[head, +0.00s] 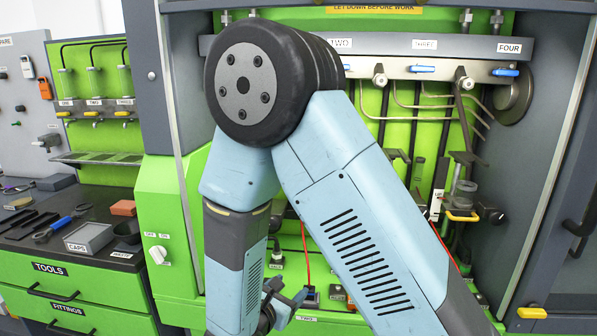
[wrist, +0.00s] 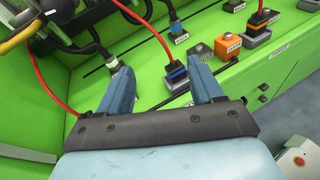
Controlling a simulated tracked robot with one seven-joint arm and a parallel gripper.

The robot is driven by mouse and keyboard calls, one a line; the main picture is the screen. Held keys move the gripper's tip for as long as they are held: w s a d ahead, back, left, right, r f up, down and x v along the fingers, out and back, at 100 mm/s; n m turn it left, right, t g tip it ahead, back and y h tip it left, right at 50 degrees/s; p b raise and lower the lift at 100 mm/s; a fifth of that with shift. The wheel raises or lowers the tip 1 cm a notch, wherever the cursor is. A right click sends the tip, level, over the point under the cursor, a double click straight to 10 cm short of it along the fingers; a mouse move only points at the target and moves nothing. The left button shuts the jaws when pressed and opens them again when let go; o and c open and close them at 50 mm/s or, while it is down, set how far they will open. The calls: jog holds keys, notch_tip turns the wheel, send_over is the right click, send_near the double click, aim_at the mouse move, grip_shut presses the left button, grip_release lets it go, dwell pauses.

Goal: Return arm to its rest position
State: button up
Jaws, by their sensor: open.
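My arm is bent in the middle of the head view, in front of the green testbench (head: 165,210). My gripper shows at the bottom of the wrist view (wrist: 162,88), with its two blue fingers apart and nothing between them. It points over the green bench deck (wrist: 150,82). I cannot tell from these views how high the fingers are above the deck.
Beyond the fingers stand a black-and-blue connector (wrist: 178,75), an orange block (wrist: 227,46) and another connector (wrist: 263,20). A red cable (wrist: 52,92) curves at left. A rail with blue-handled valves (head: 505,72) crosses the back. A tool bench (head: 60,265) stands at left.

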jog(key=s+d+r+m+g+h, duration=0.1)
jog(key=s+d+r+m+g, duration=0.1)
jog(key=d+r+m+g, duration=0.55)
jog(key=s+d+r+m+g+h, duration=0.1)
jog(key=s+d+r+m+g, duration=0.15)
jog(key=d+r+m, duration=0.8)
jog(key=s+d+r+m+t+y, duration=0.2)
jog(key=s+d+r+m+y, duration=0.6)
jog(key=s+m+y, duration=0.1)
jog(key=shift+s+m, duration=0.45)
jog(key=shift+m, duration=0.45)
